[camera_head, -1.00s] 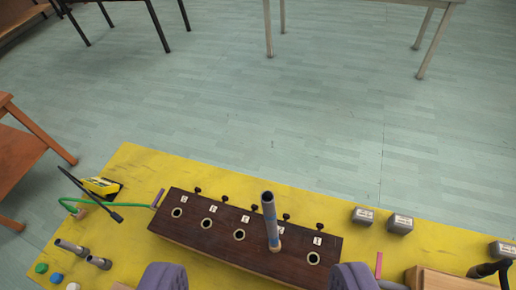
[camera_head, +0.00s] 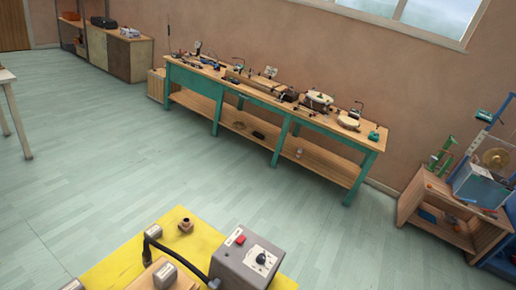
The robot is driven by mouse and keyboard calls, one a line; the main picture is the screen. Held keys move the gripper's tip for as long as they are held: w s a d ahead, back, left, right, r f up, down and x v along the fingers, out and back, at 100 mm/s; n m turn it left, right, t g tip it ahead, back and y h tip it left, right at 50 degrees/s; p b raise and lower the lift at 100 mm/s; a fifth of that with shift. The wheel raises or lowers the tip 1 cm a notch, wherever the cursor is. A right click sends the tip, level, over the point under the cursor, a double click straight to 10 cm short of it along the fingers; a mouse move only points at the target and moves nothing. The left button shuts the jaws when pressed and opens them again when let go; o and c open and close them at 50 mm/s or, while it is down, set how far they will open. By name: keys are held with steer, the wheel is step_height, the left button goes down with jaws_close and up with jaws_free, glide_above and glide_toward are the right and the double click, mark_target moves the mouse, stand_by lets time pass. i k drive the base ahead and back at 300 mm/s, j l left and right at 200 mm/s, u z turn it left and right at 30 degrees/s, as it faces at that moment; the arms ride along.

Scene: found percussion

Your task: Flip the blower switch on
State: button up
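A grey box (camera_head: 247,264), which looks like the blower, stands on the yellow tabletop (camera_head: 111,268) at the bottom centre of the view. A small red part that looks like the switch (camera_head: 239,240) is on its top face, left of a white dial plate (camera_head: 262,257) with a dark knob. I cannot tell which way the switch is set. A black hose (camera_head: 180,259) runs beside the box toward the left. My gripper is not in view.
A small brown fitting (camera_head: 186,226) and a grey block (camera_head: 153,232) stand on the yellow top. A long green workbench (camera_head: 275,105) is against the far wall, and a wooden cabinet (camera_head: 447,217) is at the right. Open floor lies between.

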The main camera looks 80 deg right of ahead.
mark_target(241, 239)
steer(key=j+z, duration=0.1)
steer(key=z, duration=0.3)
steer(key=k+z, duration=0.1)
steer(key=z, duration=0.3)
steer(key=j+z, duration=0.1)
steer(key=z, duration=0.3)
steer(key=k+z, duration=0.1)
steer(key=z, duration=0.7)
steer(key=k+j, duration=0.05)
